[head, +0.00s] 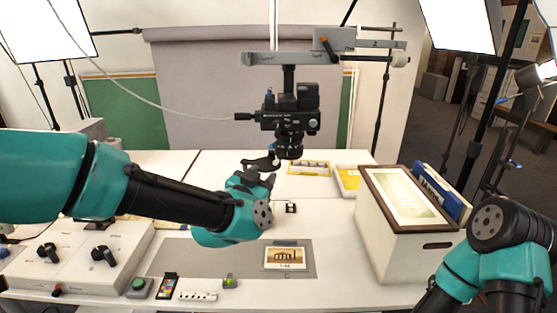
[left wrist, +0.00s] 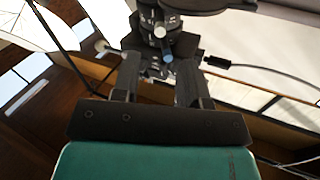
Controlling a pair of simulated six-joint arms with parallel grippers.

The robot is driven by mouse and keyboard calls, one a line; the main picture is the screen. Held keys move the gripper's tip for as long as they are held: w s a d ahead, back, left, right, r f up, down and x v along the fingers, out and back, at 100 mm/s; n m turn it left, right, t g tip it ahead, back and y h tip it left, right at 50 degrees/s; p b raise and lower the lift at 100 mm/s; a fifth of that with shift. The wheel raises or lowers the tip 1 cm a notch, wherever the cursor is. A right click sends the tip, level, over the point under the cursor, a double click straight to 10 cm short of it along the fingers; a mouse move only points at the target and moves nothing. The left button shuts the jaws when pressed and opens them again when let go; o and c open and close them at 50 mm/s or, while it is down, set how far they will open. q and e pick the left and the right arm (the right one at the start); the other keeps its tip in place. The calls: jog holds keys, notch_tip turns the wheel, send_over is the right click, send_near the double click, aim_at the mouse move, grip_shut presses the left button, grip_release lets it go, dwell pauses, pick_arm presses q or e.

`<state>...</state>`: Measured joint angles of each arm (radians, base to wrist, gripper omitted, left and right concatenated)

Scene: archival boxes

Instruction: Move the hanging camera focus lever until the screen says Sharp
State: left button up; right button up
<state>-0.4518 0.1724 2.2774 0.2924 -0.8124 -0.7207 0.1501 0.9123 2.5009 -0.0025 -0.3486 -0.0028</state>
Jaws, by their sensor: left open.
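The black camera (head: 290,115) hangs lens-down from an overhead arm; it also shows upside down in the left wrist view (left wrist: 190,45). Its lens (head: 289,147) points at the table. My left gripper (head: 262,165) is just below and left of the lens, its fingers raised toward it. In the left wrist view the two dark fingers (left wrist: 156,70) stand apart, with parts of the camera beyond the gap. A small blue-tipped rod (left wrist: 168,52) shows there; I cannot tell if it is the focus lever. No readable screen is in view. My right gripper is out of view.
A sepia photo (head: 284,257) lies on a grey mat (head: 210,258) below the camera. An archival box (head: 382,238) with a framed picture stands at right. A control panel (head: 75,262) is at left. A cable (head: 165,105) runs to the camera.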

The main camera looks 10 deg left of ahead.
aim_at(275, 163)
pick_arm(q)
jog(key=x, duration=1)
jog(key=shift+w, duration=0.2)
grip_shut()
